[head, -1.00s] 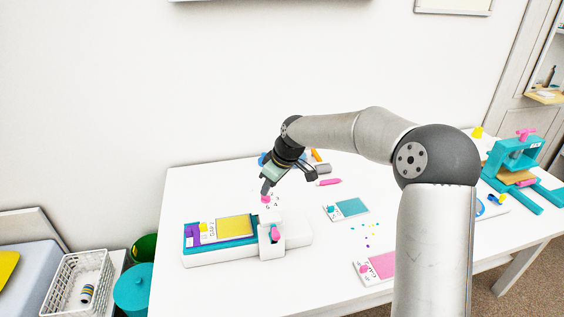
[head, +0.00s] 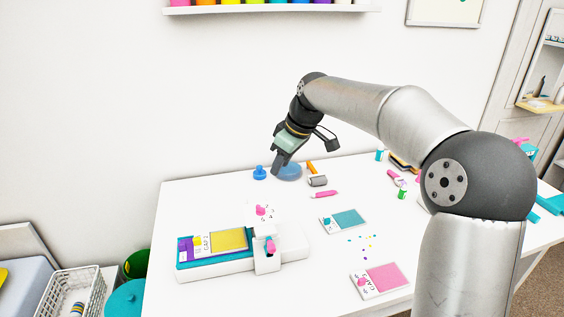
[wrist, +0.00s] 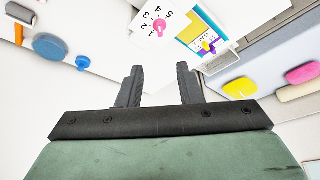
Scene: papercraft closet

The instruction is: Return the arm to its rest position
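My gripper (head: 279,163) is raised above the back part of the white table (head: 200,205), in front of the wall. In the wrist view its two dark fingers (wrist: 158,88) stand apart with nothing between them. In the head view my arm reaches in from the right and bends down at the wrist.
A white and teal machine (head: 215,265) with a yellow panel stands at the table's front left. A blue stamp-like object (head: 260,172), a roller (head: 317,181) and a pink tool (head: 324,194) lie near my gripper.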

